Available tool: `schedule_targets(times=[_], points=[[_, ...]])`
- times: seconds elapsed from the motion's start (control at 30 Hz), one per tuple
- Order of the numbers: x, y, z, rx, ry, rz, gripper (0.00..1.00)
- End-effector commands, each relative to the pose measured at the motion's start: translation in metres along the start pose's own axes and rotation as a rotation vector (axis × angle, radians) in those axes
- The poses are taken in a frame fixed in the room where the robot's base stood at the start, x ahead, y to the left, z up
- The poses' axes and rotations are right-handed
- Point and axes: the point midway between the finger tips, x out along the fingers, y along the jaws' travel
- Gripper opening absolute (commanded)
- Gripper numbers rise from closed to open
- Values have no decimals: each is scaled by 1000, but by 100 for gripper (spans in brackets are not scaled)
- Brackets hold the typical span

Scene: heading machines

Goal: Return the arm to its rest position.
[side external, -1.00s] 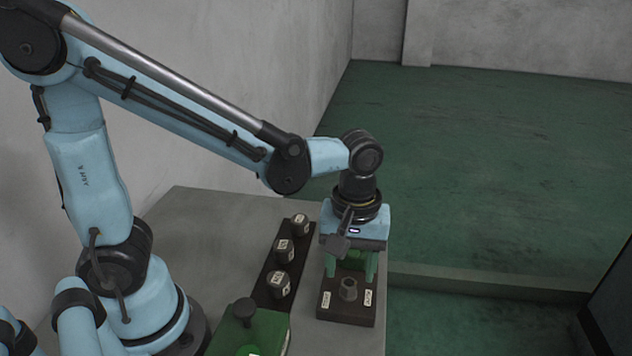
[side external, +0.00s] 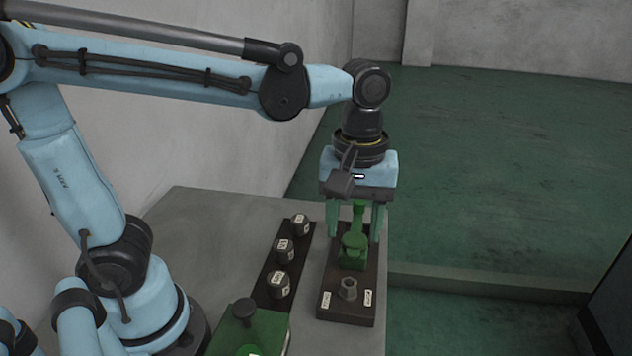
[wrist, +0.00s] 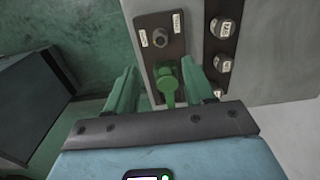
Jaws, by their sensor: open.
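My gripper (side external: 355,225) is open and empty, pointing down above the far part of a dark base plate (side external: 345,309). A green part with an upright handle (side external: 354,248) stands on that plate, below and between my fingers, with no finger clearly touching it. In the wrist view the two green fingers of my gripper (wrist: 160,85) are spread apart, with the green part (wrist: 168,86) seen between them. My arm is bent at the elbow over the table, and its forearm is nearly level in the side view.
A grey nut-like fitting (side external: 348,289) stands on the plate between two white labels. Several labelled dark knobs (side external: 284,251) stand in a row left of it. A green box with a black knob (side external: 247,331) is at the front. The grey table (side external: 215,215) is clear behind.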

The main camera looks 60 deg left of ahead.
Motion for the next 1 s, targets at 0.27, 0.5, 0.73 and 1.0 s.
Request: schedule_targets(times=[0.27, 0.5, 0.73, 1.0], points=[[4, -15, -13, 125, 56, 86, 53], [18, -49, -43, 478, 306, 243, 53], [27, -71, -61, 717, 534, 258, 53], [28, -75, -65, 777, 590, 248, 53]])
